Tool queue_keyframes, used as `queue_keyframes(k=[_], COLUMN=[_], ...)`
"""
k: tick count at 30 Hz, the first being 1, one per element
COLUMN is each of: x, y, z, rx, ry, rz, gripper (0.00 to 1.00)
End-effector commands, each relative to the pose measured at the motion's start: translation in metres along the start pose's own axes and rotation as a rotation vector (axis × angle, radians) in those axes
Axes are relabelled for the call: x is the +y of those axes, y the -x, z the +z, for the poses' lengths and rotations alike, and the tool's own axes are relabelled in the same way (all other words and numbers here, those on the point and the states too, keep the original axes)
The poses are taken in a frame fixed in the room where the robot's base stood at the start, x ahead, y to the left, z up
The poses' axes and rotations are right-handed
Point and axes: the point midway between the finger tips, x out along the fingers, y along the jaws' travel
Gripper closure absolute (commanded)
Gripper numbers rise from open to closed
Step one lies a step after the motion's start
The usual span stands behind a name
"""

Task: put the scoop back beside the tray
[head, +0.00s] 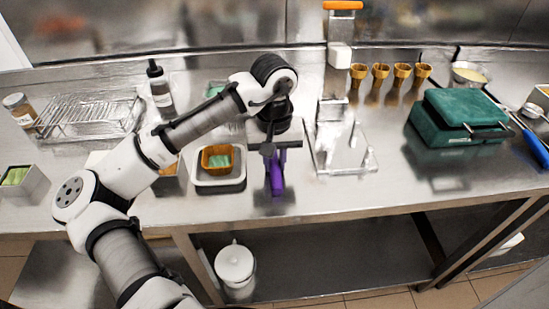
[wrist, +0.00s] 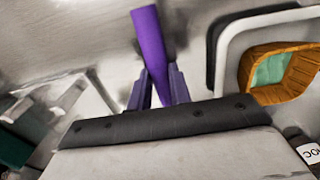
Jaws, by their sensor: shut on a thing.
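The scoop (head: 277,180) shows as a purple shaft in the head view, held low over the counter. My gripper (head: 270,152) is shut on it. A light tray with a dark rim (head: 221,185) lies just left of my gripper, and in the wrist view the tray (wrist: 230,45) is at right. A brown waffle bowl (head: 205,158) with green contents sits in it. I cannot tell whether the scoop touches the counter.
A clear stand (head: 345,160) is close on the right of my gripper. A green case (head: 458,118) stands farther right. Waffle cones (head: 380,72) stand behind. The counter's front strip (head: 320,198) is clear.

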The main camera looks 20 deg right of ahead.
Motion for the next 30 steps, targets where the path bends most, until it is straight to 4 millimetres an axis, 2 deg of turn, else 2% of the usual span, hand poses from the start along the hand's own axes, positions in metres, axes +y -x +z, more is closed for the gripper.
queue_keyframes(k=[7,8,12,23,26,30], x=[0.0,0.0,0.0,0.0,0.001,0.001], y=[-0.004,-0.003,-0.002,0.002,0.013,0.042], z=[0.0,0.0,0.0,0.0,-0.001,-0.001], rx=[0.0,0.0,0.0,0.001,0.002,0.003], ry=[0.0,0.0,0.0,0.0,0.0,-0.001], rz=[0.001,0.0,0.0,-0.001,0.001,0.001], gripper=[1.0,0.76,0.58,0.58,0.58,0.58])
